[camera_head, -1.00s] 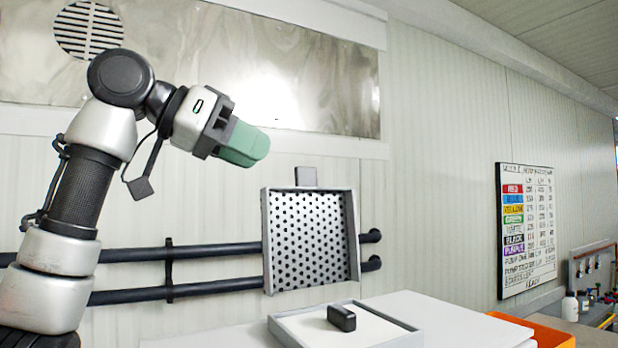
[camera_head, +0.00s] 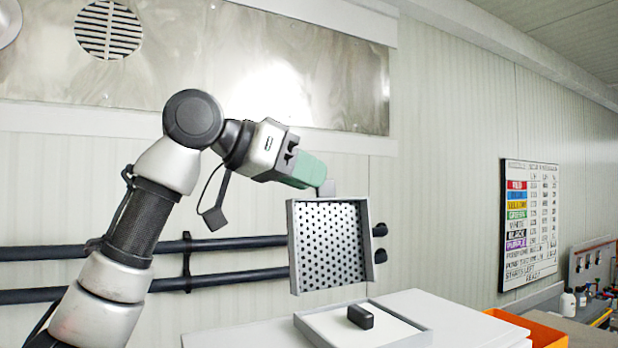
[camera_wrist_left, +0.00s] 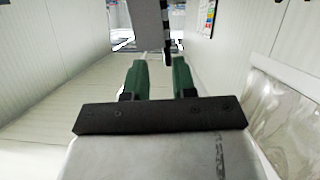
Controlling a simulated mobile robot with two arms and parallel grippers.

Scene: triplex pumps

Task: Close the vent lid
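The vent lid (camera_head: 330,243), a framed grey panel with black perforations, stands raised over its shallow white-floored frame (camera_head: 395,338). My left gripper (camera_head: 318,172), with green fingers, is at the lid's top beside this tab. Contact cannot be told. In the left wrist view the two green fingers (camera_wrist_left: 160,78) are apart with nothing between them. A grey panel (camera_wrist_left: 150,22), apparently the lid, lies just beyond the fingertips. My right gripper is not in view.
A small black block (camera_head: 360,317) sits at the frame. The frame is on a white surface (camera_head: 455,318). Dark pipes (camera_head: 225,243) run along the wall behind. An orange bin (camera_head: 535,328) stands at the right. A colour chart (camera_head: 529,222) hangs on the right wall.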

